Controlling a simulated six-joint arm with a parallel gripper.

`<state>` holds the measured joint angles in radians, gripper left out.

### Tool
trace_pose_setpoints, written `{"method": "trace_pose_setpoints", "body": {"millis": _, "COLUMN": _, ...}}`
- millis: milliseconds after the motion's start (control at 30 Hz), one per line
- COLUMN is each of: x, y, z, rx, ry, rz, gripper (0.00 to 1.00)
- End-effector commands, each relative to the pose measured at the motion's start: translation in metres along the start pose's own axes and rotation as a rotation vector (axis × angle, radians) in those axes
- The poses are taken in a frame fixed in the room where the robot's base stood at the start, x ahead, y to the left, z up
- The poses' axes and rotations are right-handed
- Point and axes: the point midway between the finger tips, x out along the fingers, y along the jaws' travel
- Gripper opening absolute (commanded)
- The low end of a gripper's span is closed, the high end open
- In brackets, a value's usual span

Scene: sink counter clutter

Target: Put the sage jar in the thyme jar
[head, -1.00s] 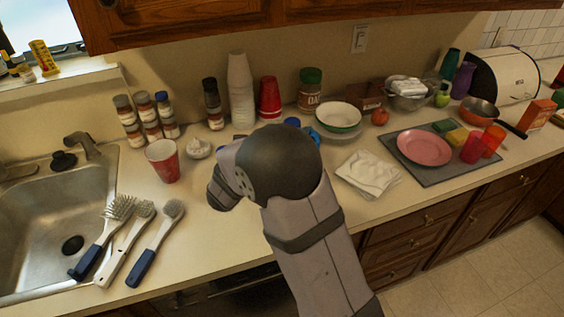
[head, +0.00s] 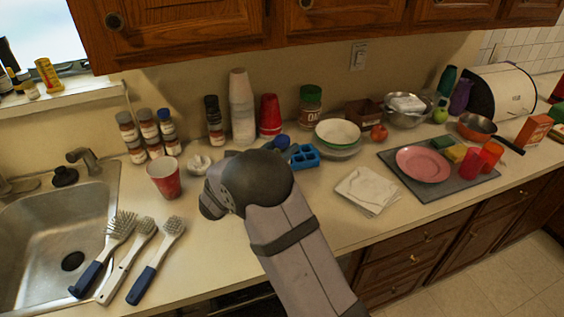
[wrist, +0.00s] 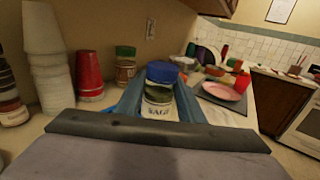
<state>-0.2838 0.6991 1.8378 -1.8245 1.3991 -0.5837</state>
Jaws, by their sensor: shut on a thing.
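My gripper (head: 288,149) is shut on the sage jar, a small jar with a blue lid (head: 282,141). In the wrist view the sage jar (wrist: 158,97) stands upright between my two blue fingers, with part of its label readable. In the head view my arm hides most of it.
Near my arm are a red cup (head: 163,179), a white garlic-like object (head: 199,164), stacked white cups (head: 241,108), red cups (head: 270,116), an oats jar (head: 310,106) and bowls (head: 339,133). Brushes (head: 145,262) lie by the sink (head: 62,225). Counter between brushes and napkins (head: 366,191) is partly clear.

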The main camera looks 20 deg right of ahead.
Motion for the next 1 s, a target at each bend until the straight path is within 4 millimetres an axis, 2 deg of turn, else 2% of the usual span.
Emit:
{"method": "trace_pose_setpoints", "body": {"millis": 100, "x": 0.0, "y": 0.0, "z": -0.008, "rx": 0.0, "ry": -0.001, "rz": 0.0, "gripper": 0.1}}
{"method": "trace_pose_setpoints", "body": {"millis": 367, "x": 0.0, "y": 0.0, "z": -0.015, "rx": 0.0, "ry": 0.0, "rz": 0.0, "gripper": 0.1}}
{"method": "trace_pose_setpoints", "body": {"millis": 700, "x": 0.0, "y": 0.0, "z": -0.048, "rx": 0.0, "ry": -0.001, "rz": 0.0, "gripper": 0.1}}
{"method": "trace_pose_setpoints", "body": {"millis": 1000, "x": 0.0, "y": 0.0, "z": -0.052, "rx": 0.002, "ry": -0.001, "rz": 0.0, "gripper": 0.1}}
